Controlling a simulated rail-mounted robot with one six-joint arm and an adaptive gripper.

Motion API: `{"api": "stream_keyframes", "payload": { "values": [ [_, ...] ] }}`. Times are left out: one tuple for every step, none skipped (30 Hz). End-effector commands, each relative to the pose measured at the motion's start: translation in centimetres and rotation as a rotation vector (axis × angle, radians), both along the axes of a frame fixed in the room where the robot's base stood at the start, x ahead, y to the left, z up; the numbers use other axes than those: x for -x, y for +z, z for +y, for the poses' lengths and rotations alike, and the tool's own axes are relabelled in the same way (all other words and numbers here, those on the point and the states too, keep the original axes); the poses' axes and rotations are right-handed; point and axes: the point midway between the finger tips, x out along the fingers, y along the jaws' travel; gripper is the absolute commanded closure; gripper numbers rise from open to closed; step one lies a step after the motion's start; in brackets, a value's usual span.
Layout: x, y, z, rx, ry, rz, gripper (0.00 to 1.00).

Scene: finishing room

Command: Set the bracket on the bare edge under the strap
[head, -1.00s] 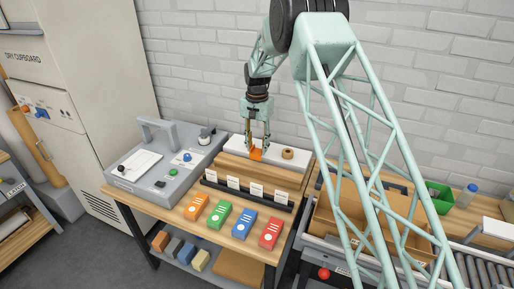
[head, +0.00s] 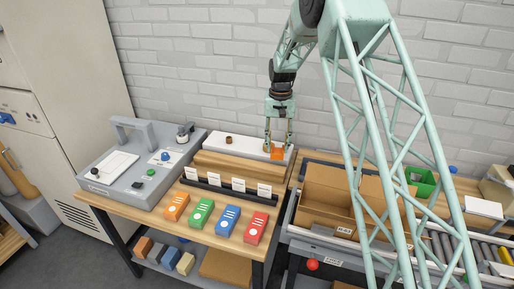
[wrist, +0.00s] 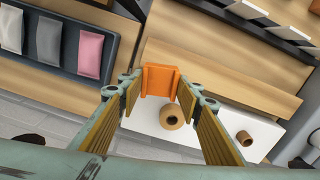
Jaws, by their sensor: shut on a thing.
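The orange bracket (head: 277,154) is held between the fingertips of my gripper (head: 278,147), at the right part of the stepped wooden block (head: 225,164). In the wrist view the bracket (wrist: 160,80) is upright between the two fingers of my gripper (wrist: 160,91), over the border between bare wood and the white slab (wrist: 215,122). I cannot tell whether it touches the wood. A tan roll (wrist: 172,117) stands on the slab close beyond the bracket; in the head view it is hidden behind the gripper. I cannot make out a strap.
A small brown cylinder (head: 228,140) stands on the white slab (head: 250,147). A dark rack with white cards (head: 238,185) runs along the front of the block. A cardboard box (head: 330,190) stands to the right. A dark tray of pouches (wrist: 65,40) lies left in the wrist view.

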Motion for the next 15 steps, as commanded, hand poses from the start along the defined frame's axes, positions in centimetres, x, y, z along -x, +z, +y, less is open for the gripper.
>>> {"api": "stream_keyframes", "payload": {
  "values": [
    [0.4, -0.5, -1.8, 0.000, 0.013, 0.000, 0.76],
    [0.6, -0.5, -2.7, 0.000, 0.024, 0.000, 0.76],
    [0.9, -0.7, -3.7, 0.000, 0.039, 0.001, 0.76],
    [1.1, -0.8, -4.6, 0.000, 0.049, 0.001, 0.76],
    [1.3, -0.9, -5.3, 0.000, 0.059, 0.001, 0.76],
    [1.6, -0.9, -6.1, 0.000, 0.071, 0.000, 0.76],
    [1.7, -1.0, -6.7, 0.000, 0.080, 0.000, 0.76],
    [1.9, -1.0, -7.3, 0.000, 0.086, 0.000, 0.76],
    [2.1, -1.1, -7.9, 0.000, 0.096, 0.000, 0.76],
    [2.2, -1.1, -8.3, 0.000, 0.101, 0.000, 0.76],
    [2.3, -1.2, -8.6, 0.000, 0.107, 0.000, 0.76],
    [2.5, -1.2, -8.9, 0.000, 0.113, 0.000, 0.76],
    [2.5, -1.2, -9.1, 0.000, 0.116, 0.000, 0.76],
    [2.6, -1.2, -9.3, 0.000, 0.118, 0.000, 0.76],
    [2.7, -1.2, -9.5, 0.000, 0.120, 0.000, 0.76]
  ]
}}
